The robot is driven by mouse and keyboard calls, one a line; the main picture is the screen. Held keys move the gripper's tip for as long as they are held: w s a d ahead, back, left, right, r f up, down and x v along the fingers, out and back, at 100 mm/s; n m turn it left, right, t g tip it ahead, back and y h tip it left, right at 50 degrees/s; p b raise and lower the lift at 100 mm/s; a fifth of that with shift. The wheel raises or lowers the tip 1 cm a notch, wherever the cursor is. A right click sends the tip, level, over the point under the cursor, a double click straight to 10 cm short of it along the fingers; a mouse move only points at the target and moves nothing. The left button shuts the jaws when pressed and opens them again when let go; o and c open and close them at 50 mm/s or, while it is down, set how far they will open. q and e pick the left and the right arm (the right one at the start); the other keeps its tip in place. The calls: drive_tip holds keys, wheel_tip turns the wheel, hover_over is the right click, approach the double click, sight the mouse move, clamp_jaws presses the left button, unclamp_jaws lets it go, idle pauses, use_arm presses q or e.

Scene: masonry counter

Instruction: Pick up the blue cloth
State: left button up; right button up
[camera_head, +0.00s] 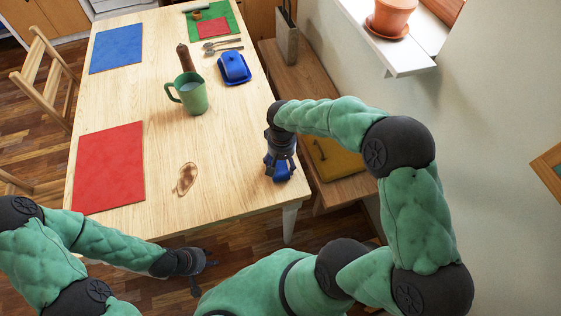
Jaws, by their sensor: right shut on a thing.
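A small piece of blue cloth (282,174) shows at the right edge of the wooden table, below my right gripper (279,168). The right gripper points down and its fingers are shut on the cloth, hiding part of it. I cannot tell whether the cloth still touches the table. My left gripper (203,271) is in front of the table's near edge, away from the cloth. Its fingers are spread apart and it is empty.
The table (225,185) carries a red mat (110,168), a blue mat (116,48), a green jug (191,94), a blue butter dish (234,68) and a brown object (186,178). A bench with a yellow item (335,158) stands right of the table, by the wall.

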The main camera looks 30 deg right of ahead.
drive_tip(key=shift+r+p, duration=0.4)
drive_tip(key=shift+r, duration=0.35)
drive_tip(key=s+a+r+p, duration=0.1)
drive_tip(key=r, duration=0.1)
drive_tip(key=s+a+r+p, duration=0.1)
drive_tip(key=r, duration=0.2)
drive_tip(key=s+a+r+p, duration=0.1)
drive_tip(key=a+r, duration=0.1)
drive_tip(key=r, duration=0.1)
drive_tip(key=shift+s+p, duration=0.1)
drive_tip(key=shift+p, duration=0.25)
drive_tip(key=s+a+r+p, duration=0.2)
drive_tip(key=s+a+r, duration=0.1)
drive_tip(key=s+a, duration=0.2)
drive_tip(key=shift+a, duration=0.5)
drive_tip(key=shift+s+a+r, duration=0.2)
drive_tip(key=shift+s+a, duration=0.15)
drive_tip(key=shift+a, duration=0.05)
drive_tip(key=c, duration=0.3)
